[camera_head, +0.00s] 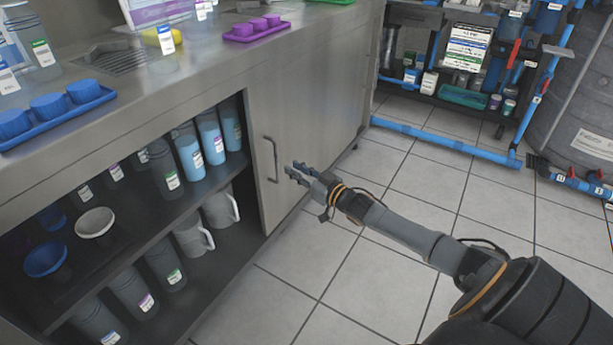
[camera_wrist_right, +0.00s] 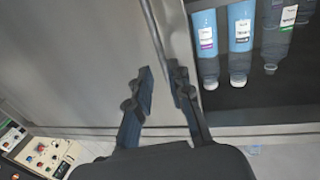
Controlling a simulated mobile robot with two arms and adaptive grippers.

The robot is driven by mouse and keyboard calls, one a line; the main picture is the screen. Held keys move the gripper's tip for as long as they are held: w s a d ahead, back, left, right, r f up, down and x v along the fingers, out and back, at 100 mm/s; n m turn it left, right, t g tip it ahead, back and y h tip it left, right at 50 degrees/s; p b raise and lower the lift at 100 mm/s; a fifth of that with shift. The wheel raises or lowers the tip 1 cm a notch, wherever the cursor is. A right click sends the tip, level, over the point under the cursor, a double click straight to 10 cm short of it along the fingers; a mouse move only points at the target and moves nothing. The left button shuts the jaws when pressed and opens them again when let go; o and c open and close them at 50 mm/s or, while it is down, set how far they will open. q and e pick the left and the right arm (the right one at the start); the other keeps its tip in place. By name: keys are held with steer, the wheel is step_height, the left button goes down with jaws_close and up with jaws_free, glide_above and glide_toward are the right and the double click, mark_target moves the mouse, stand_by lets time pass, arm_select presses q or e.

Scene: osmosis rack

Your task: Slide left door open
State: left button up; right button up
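A grey metal sliding door (camera_head: 304,120) with a vertical bar handle (camera_head: 271,160) near its left edge covers the right part of the cabinet under the counter. The left part of the cabinet stands open. My right gripper (camera_head: 296,173) is just right of the handle in the head view, fingers pointing toward the door, with a small gap showing. In the right wrist view its fingers (camera_wrist_right: 163,92) are apart, and the handle bar (camera_wrist_right: 155,35) lies beyond and between them. No contact with the handle can be made out. My left gripper is not in view.
The open shelves hold blue bottles (camera_head: 187,150), white jugs (camera_head: 220,206) and funnels (camera_head: 95,223). Trays with blue (camera_head: 62,113) and purple (camera_head: 258,36) pieces stand on the counter (camera_head: 210,65). The tiled floor (camera_head: 400,180) before the door is clear. A rack with blue pipes (camera_head: 440,138) stands behind.

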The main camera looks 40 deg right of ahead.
steer(key=shift+s+d, duration=0.15)
steer(key=shift+s, duration=0.8)
steer(key=shift+s+d, duration=0.15)
steer(key=shift+s, duration=0.8)
